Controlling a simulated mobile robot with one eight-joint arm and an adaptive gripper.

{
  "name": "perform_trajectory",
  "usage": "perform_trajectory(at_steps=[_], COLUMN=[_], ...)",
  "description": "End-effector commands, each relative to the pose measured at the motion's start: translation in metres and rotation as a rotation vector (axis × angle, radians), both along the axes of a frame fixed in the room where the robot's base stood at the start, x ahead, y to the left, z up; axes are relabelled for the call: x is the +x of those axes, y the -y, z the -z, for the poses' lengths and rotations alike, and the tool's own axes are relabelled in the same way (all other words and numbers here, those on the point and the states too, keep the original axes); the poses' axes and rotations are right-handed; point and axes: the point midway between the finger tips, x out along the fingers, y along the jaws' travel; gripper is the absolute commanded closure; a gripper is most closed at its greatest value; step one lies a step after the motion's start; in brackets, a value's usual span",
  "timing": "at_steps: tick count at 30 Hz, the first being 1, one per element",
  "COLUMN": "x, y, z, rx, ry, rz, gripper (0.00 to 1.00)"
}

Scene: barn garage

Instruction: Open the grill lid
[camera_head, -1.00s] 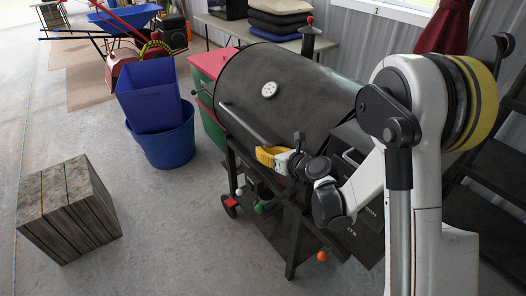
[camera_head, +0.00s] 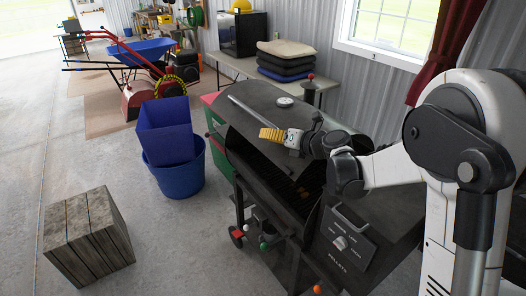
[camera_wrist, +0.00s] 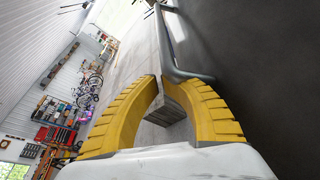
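The grill (camera_head: 268,195) stands right of centre in the head view. Its black lid (camera_head: 262,103) with a round white gauge is tilted up, and the dark cooking grate (camera_head: 290,185) shows beneath. The lid's long bar handle (camera_head: 250,110) runs up and left from my gripper (camera_head: 268,134). In the wrist view, the handle (camera_wrist: 172,48) and dark lid (camera_wrist: 260,60) lie beyond and to the right of my yellow fingers (camera_wrist: 160,80). The fingertips are nearly together with no handle between them. The right fingertip is close to the handle; I cannot tell if they touch.
A blue bin and tub (camera_head: 175,178) stand left of the grill. A wooden crate (camera_head: 85,238) sits on the floor at lower left. A table with cushions (camera_head: 285,62) stands behind, below a window. Open floor lies at left.

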Motion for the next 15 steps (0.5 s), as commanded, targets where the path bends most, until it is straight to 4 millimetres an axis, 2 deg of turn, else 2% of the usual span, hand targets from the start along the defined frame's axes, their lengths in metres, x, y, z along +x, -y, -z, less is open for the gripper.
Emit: perform_trajectory(at_steps=[1,3,9,15], x=[0.004,0.011,0.034,0.061], y=[0.006,0.016,0.049,0.09], z=[-0.03,-0.056,-0.123,-0.178], rx=[-0.001,-0.002,-0.002,-0.004], ry=[0.002,0.004,0.004,0.005], rz=[0.001,0.002,0.002,0.003], gripper=[1.0,1.0,1.0,1.0])
